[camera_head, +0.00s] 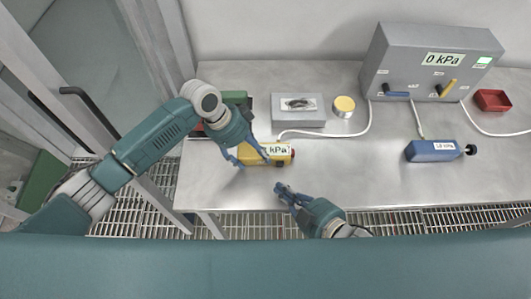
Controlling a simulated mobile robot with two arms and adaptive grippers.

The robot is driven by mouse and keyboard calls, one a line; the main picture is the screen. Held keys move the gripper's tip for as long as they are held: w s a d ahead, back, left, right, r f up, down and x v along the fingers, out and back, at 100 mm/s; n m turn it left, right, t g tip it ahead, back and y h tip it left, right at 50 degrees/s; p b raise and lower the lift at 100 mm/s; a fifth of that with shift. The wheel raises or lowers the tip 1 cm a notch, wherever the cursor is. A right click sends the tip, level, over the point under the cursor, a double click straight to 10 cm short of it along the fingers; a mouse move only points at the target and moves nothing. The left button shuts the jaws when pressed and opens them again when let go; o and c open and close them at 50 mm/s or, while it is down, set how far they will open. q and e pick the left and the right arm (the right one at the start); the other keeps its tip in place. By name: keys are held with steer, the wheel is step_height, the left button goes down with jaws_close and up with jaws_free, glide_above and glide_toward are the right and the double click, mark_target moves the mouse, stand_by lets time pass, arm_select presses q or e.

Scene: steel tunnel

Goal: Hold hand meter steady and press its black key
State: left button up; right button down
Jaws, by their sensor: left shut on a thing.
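The yellow hand meter (248,155) lies on the steel table near its front edge. Its white label reads "kPa", with the digits before it covered by a finger. A small dark part with some red (292,153) shows at its right end; I cannot tell if this is the black key. My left gripper (252,161) reaches down over the meter and is shut on its body. My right gripper (279,190) is below and apart from the meter, at the table's front edge, empty, its fingers close together and pointing up-left.
A grey box reading 0 kPa (405,62) stands at the back, with cables running from it. A blue device (432,151), a red tray (492,100), a grey case (298,121) and a round yellow-topped tin (344,106) sit on the table (350,175). The front middle is clear.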

arm_select(q)
steer(key=shift+f, duration=0.1)
stand_by(0.3)
steer(key=o, duration=1.3)
steer(key=shift+o, duration=0.2)
